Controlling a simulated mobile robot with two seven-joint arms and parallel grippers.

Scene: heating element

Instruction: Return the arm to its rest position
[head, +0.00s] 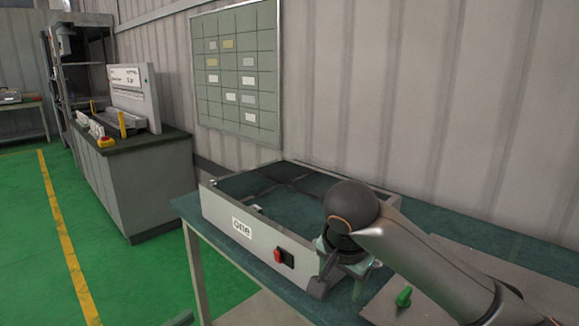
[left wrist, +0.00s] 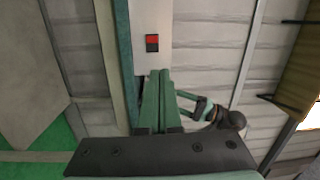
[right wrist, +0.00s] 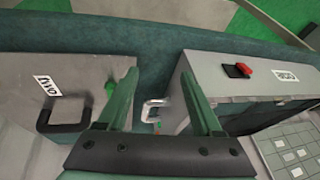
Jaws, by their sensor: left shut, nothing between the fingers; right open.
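My right arm comes in from the right in the head view. Its gripper (head: 343,272) is low by the right end of the grey heating box (head: 240,228). In the right wrist view the right gripper (right wrist: 160,85) is open. A silver handle (right wrist: 153,106) shows between its fingers, and I cannot tell whether they touch it. My left gripper (left wrist: 157,78) is shut and empty in the left wrist view. Beyond its tips is the box front with the red and black switch (left wrist: 152,43). The switch also shows in the head view (head: 284,257).
The box stands on a green-topped table (head: 190,205) against the wall. A grey panel (head: 450,260) with a green knob (head: 404,297) lies at right. In the right wrist view, a black handle (right wrist: 62,127) stands on it. Green floor at left is open.

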